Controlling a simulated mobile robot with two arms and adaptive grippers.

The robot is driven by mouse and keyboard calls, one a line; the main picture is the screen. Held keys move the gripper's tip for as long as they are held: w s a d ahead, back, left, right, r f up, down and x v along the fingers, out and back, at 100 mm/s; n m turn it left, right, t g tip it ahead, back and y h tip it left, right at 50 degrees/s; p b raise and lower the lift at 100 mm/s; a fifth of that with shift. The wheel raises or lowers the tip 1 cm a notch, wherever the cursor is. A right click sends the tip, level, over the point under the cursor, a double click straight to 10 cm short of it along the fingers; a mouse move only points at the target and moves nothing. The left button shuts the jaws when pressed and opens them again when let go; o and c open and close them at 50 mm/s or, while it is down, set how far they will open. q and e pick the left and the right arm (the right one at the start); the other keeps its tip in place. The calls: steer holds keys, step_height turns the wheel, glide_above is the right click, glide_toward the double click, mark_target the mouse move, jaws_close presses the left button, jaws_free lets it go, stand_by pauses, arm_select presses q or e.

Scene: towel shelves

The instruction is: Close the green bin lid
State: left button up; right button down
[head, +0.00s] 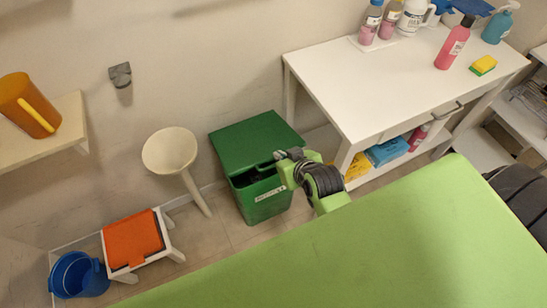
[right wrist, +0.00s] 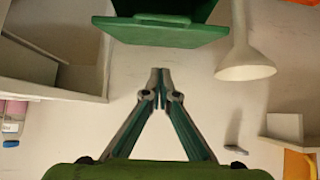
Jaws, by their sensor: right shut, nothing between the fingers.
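The green bin (head: 262,204) stands on the floor against the wall, left of the white table. Its lid (head: 252,140) is over the top, with a dark gap below its front edge, so it looks partly raised. The bin's label is partly visible on the front. My right gripper (head: 283,156) is at the lid's front right edge; I cannot tell from the head view whether it touches. In the right wrist view my right gripper (right wrist: 160,72) is shut and empty, and the lid (right wrist: 160,31) shows apart from its fingertips. My left gripper is not in view.
The white table (head: 400,85) with bottles stands right of the bin. A white funnel-shaped stand (head: 170,150), an orange-topped stool (head: 133,240) and a blue bucket (head: 77,275) are to the left. A large green surface (head: 350,255) fills the foreground.

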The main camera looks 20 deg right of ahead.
steer(key=shift+g, duration=0.4)
steer(key=x, duration=0.3)
steer(key=s+f+x, duration=0.1)
steer(key=x, duration=0.6)
steer(key=shift+s+a+f, duration=0.1)
steer(key=shift+s+f, duration=0.15)
steer(key=shift+s, duration=0.1)
steer(key=shift+s+f, duration=0.4)
steer(key=shift+f, duration=0.2)
steer(key=s+f+t+b, duration=0.1)
steer(key=s+f+b, duration=0.2)
steer(key=f+b, duration=0.5)
step_height(320, 180, down, 4)
steer(key=shift+s+f+t, duration=0.2)
steer(key=shift+s+t, duration=0.05)
steer(key=shift+t, duration=0.05)
